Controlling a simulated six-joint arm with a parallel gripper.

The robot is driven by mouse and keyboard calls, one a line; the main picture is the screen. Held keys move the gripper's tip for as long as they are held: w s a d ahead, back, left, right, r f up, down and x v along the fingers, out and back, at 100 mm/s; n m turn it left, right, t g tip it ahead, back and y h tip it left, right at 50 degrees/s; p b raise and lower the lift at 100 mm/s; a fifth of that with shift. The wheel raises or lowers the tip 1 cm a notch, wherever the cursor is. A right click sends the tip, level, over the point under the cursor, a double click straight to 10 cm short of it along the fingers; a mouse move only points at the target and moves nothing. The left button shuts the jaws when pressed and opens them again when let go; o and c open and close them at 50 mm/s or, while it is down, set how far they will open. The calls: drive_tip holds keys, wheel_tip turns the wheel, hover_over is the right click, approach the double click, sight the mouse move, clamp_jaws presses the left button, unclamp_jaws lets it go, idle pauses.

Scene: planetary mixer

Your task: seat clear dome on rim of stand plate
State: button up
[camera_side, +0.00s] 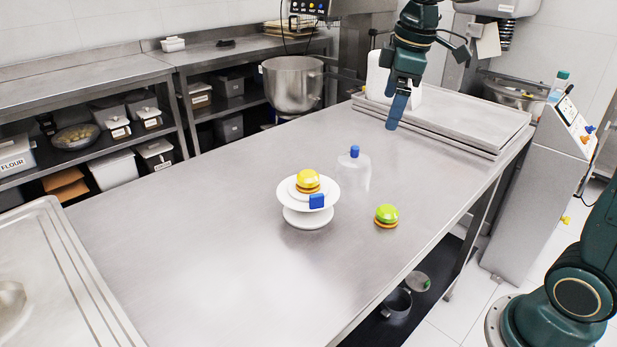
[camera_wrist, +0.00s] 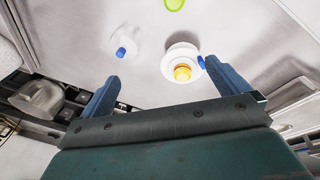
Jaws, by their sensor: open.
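The clear dome (camera_side: 355,174) with a blue knob stands upright on the steel table, apart from the stand and to its right in the side view. It shows faintly in the wrist view (camera_wrist: 124,42). The white stand plate (camera_side: 296,208) holds a yellow-topped macaron-like piece (camera_side: 308,180), with a blue block (camera_side: 317,201) at its rim. The stand also shows in the wrist view (camera_wrist: 181,51). My gripper (camera_side: 396,115) is high above the table, beyond the dome, pointing down. Its two blue fingers (camera_wrist: 158,84) are spread apart with nothing between them.
A green-topped piece (camera_side: 386,216) sits on the table right of the stand. Stacked steel trays (camera_side: 460,120) and a white container (camera_side: 380,77) are at the back right. A mixing bowl (camera_side: 292,85) stands behind the table. The table's left and front are clear.

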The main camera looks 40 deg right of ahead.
drive_tip(key=w+d+f+n+g, duration=0.1)
drive_tip(key=w+d+f+n, duration=0.3)
drive_tip(key=w, duration=0.4)
drive_tip(key=n+g, duration=0.2)
hover_over(357, 146)
wheel_tip(357, 146, down, 7)
drive_tip(key=shift+d+r, duration=0.1)
drive_tip(key=shift+r, duration=0.1)
drive_tip(key=shift+f, duration=0.1)
drive_tip(key=shift+f, duration=4.2)
drive_tip(key=shift+f, duration=2.6)
drive_tip(key=c, duration=0.7)
